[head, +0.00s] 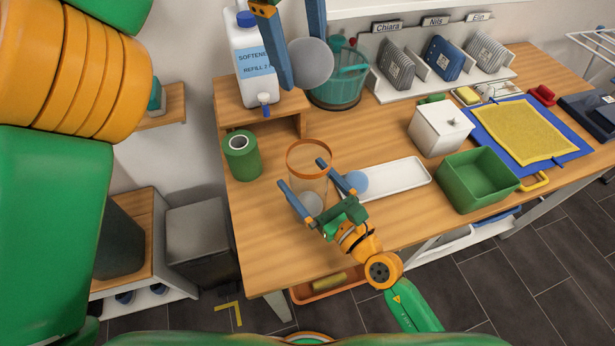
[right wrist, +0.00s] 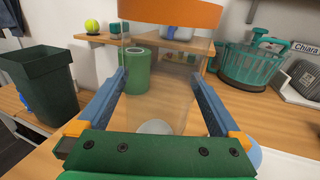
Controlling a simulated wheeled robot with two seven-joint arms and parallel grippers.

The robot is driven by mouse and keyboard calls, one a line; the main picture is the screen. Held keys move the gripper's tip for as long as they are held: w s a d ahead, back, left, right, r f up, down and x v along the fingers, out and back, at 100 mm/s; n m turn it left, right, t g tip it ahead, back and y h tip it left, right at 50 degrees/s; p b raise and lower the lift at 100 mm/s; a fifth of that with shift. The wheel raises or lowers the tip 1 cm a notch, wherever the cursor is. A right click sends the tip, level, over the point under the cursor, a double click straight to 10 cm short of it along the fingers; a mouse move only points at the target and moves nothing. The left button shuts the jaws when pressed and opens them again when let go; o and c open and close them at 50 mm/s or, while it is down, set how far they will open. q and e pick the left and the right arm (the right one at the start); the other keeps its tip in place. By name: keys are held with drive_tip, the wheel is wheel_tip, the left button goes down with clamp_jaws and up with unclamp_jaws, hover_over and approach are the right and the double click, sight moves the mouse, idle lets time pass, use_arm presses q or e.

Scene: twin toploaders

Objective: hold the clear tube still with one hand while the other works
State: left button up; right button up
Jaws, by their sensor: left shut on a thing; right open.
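The clear tube (head: 293,184) with an orange rim stands upright on the wooden table. A pale grey ball (head: 312,204) shows low in it, also in the right wrist view (right wrist: 155,127). My right gripper (head: 302,174) is open, with one blue finger on each side of the tube; I cannot tell whether they touch it. The tube's orange rim (right wrist: 170,14) stands above the fingers in the right wrist view. My left gripper (head: 300,62) is high at the back, shut on a grey ball (head: 311,64). A pale blue ball (head: 357,182) lies at the white tray's left end.
A white tray (head: 405,178) lies right of the tube, with a green bin (head: 478,190) and a white box (head: 438,138) beyond. A green roll (head: 242,158) stands left. A softener jug (head: 248,55) and teal basket (head: 338,92) stand behind. The table's front left is clear.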

use_arm(q)
drive_tip(key=shift+d, duration=0.1)
use_arm(e)
drive_tip(key=c, duration=1.1)
use_arm(q)
drive_tip(key=s+a+x, duration=0.1)
drive_tip(key=s+x, duration=0.1)
drive_tip(key=x, duration=1)
drive_tip(key=shift+s+a+f, duration=0.25)
drive_tip(key=shift+a+f, duration=0.15)
drive_tip(key=shift+f, duration=0.3)
use_arm(e)
drive_tip(key=shift+o, duration=0.2)
use_arm(q)
drive_tip(key=o, duration=1.3)
drive_tip(key=shift+o, duration=0.2)
drive_tip(key=shift+r, duration=0.1)
drive_tip(key=v, duration=1.1)
drive_tip(key=shift+r, duration=0.45)
